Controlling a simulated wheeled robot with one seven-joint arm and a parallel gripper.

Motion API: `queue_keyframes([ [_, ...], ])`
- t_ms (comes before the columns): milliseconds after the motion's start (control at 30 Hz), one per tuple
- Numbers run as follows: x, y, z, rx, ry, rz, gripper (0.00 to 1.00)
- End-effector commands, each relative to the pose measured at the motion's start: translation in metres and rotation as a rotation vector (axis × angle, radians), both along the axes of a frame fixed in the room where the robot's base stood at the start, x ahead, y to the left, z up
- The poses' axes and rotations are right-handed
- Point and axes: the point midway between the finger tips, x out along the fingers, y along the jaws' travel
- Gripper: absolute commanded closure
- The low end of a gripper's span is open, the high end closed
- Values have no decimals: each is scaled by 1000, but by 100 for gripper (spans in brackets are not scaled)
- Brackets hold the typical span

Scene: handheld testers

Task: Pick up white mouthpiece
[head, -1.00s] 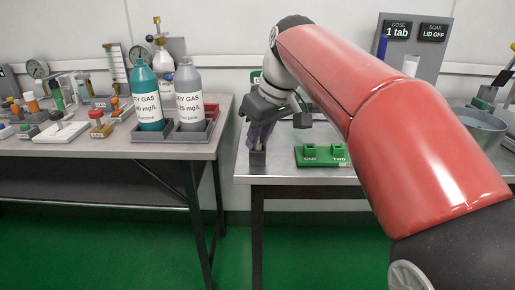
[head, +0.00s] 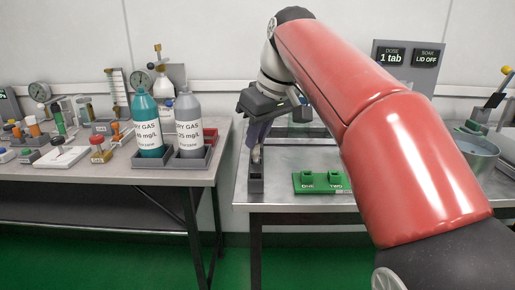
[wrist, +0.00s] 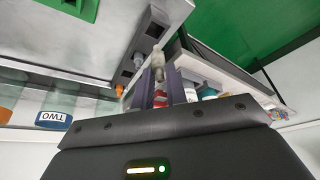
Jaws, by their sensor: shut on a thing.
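My gripper (head: 256,146) points down above the left front of the right bench. It is shut on the white mouthpiece, a small pale piece (wrist: 158,64) between the fingertips in the wrist view. In the head view a pale bit (head: 256,154) shows just below the fingers. A dark grey holder block (head: 256,184) stands directly under it on the bench. The holder (wrist: 146,38) also shows in the wrist view, with dark square sockets. I cannot tell whether the mouthpiece's lower end is clear of the holder.
A green block (head: 321,187) marked ONE and TWO sits right of the holder. The left bench carries a teal bottle (head: 146,125), a grey bottle (head: 189,122) and several small fittings. A gap separates the benches.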

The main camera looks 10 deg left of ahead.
Motion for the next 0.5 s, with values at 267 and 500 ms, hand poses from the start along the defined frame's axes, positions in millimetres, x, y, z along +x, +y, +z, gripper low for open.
queue_keyframes([
  [267,2,0,110,1,-4,-2,100],
  [500,3,3,123,2,0,-2,100],
])
